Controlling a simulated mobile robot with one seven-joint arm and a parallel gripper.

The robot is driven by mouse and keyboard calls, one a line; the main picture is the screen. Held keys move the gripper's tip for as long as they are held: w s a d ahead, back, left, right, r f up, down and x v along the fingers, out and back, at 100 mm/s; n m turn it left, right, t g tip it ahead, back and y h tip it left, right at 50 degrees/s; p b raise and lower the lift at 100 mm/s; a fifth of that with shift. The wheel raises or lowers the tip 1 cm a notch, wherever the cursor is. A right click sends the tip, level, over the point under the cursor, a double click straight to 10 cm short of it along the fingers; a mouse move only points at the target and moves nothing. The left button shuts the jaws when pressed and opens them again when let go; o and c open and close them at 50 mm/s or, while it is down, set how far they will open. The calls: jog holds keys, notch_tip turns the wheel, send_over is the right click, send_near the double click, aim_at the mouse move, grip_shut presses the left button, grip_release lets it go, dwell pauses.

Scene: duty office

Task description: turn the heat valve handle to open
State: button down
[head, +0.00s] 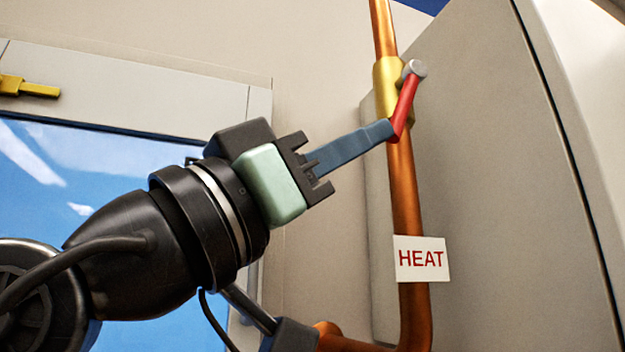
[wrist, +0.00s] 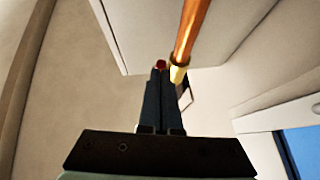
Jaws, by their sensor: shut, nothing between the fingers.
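The heat valve handle (head: 405,103) is a red lever. It hangs from a grey hub (head: 415,68) on the brass valve body (head: 388,85), pointing down and slightly left, roughly along the pipe. My gripper (head: 385,131) is shut and empty, with its blue-grey fingertips at the lever's lower end. They overlap it in the head view; I cannot tell whether they touch. In the wrist view the shut fingers (wrist: 160,70) have a small red bit of the handle (wrist: 160,63) just beyond their tips, left of the brass valve body (wrist: 178,73).
A copper pipe (head: 404,190) runs up through the valve and bends left at the bottom. It bears a white HEAT sign (head: 421,259). A grey cabinet (head: 500,180) stands close on the right. A window (head: 90,190) with a yellow handle (head: 30,88) is at left.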

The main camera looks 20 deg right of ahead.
jog(key=d+h+b, duration=0.1)
jog(key=d+f+n+t+h+b, duration=0.1)
jog(key=b, duration=0.1)
jog(key=d+f+b, duration=0.1)
jog(key=b, duration=0.1)
jog(key=shift+d+t+h, duration=0.25)
jog(key=shift+t+h, duration=0.05)
jog(key=shift+h, duration=0.1)
jog(key=shift+d, duration=0.5)
jog(key=shift+w+d, duration=0.1)
jog(key=shift+f+b, duration=0.15)
jog(key=shift+b, duration=0.15)
